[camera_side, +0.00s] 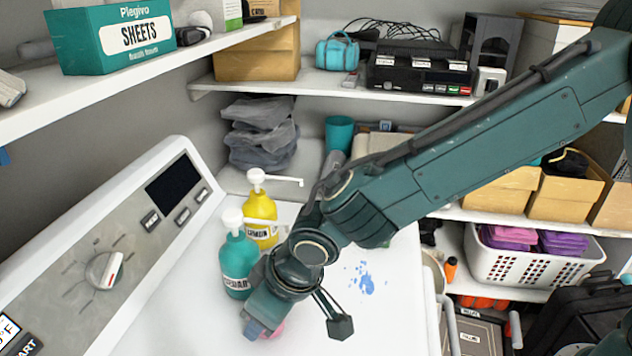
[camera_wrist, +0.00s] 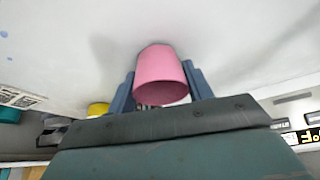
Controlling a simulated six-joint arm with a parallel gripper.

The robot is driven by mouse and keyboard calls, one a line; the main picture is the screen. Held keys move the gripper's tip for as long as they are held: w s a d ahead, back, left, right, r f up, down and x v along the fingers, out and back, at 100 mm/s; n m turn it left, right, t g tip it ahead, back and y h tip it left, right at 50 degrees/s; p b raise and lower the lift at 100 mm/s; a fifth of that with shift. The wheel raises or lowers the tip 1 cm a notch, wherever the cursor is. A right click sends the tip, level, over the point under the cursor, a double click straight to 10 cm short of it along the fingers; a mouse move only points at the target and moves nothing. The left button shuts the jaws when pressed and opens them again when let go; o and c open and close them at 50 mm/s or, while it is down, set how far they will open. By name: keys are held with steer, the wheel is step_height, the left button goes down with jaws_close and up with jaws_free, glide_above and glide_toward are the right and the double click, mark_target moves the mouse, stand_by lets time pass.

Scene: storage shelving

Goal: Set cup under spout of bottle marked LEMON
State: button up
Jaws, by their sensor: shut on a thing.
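The pink cup (camera_wrist: 160,65) sits between the two blue fingers of my gripper (camera_wrist: 161,84) in the wrist view. My gripper is shut on it. In the side view my gripper (camera_side: 262,326) is low over the white top at the front, and only a bit of the pink cup (camera_side: 278,329) shows behind it. The yellow pump bottle (camera_side: 261,211), with a label that seems to read LEMON, stands farther back. Its white spout (camera_side: 287,181) points right. I cannot tell whether the cup touches the surface.
A teal pump bottle (camera_side: 237,262) with another label stands close to my gripper, in front of the yellow one. A sloped control panel (camera_side: 130,240) borders the left. The white top (camera_side: 385,320) is free to the right, with blue spots (camera_side: 366,279). Grey folded bags (camera_side: 260,135) lie behind.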

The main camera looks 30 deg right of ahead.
steer(key=shift+f, duration=0.1)
steer(key=o, duration=1)
steer(key=shift+c, duration=0.2)
steer(key=v, duration=1.2)
